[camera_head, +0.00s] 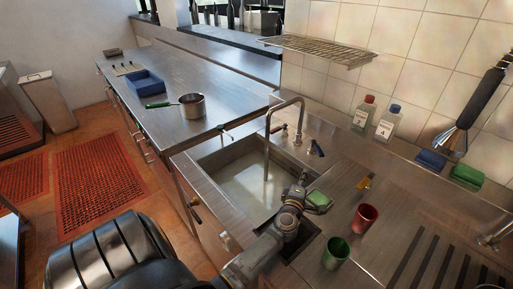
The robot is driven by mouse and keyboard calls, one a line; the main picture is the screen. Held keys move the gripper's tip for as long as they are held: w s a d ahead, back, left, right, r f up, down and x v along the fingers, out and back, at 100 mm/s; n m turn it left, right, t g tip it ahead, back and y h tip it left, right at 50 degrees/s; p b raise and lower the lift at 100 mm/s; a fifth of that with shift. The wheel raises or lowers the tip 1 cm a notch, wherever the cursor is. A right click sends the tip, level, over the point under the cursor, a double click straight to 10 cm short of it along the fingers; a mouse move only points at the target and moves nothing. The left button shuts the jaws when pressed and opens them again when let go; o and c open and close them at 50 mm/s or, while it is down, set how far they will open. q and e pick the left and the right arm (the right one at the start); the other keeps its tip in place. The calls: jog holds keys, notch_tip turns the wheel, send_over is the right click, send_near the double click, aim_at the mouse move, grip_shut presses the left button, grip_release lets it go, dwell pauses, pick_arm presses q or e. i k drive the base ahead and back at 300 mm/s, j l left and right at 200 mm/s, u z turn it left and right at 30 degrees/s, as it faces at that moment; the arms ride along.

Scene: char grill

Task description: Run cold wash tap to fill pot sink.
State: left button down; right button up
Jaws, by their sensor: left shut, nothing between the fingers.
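The pot sink (216,178) is a steel basin set in the counter, with a pale, shiny surface inside that looks like water. A tall curved tap (285,103) stands behind it. Its spout points down over the basin, with a thin vertical line below that may be a stream. A blue-marked lever (317,148) is to the right of the tap base and a red-marked one (277,128) to the left. My left gripper (302,183) is shut and empty over the basin's right edge, in front of the blue lever and apart from it. My right gripper is out of view.
A red cup (364,218) and a green cup (336,252) stand right of the sink. Two bottles (385,123) stand by the wall. A pan (191,105) and blue tray (146,82) are on the left counter.

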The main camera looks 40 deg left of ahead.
aim_at(317, 149)
jog(key=i+j+z, duration=0.15)
jog(key=j+z, duration=0.2)
jog(key=i+j+z, duration=0.1)
jog(key=j+z, duration=0.3)
jog(key=l, duration=0.1)
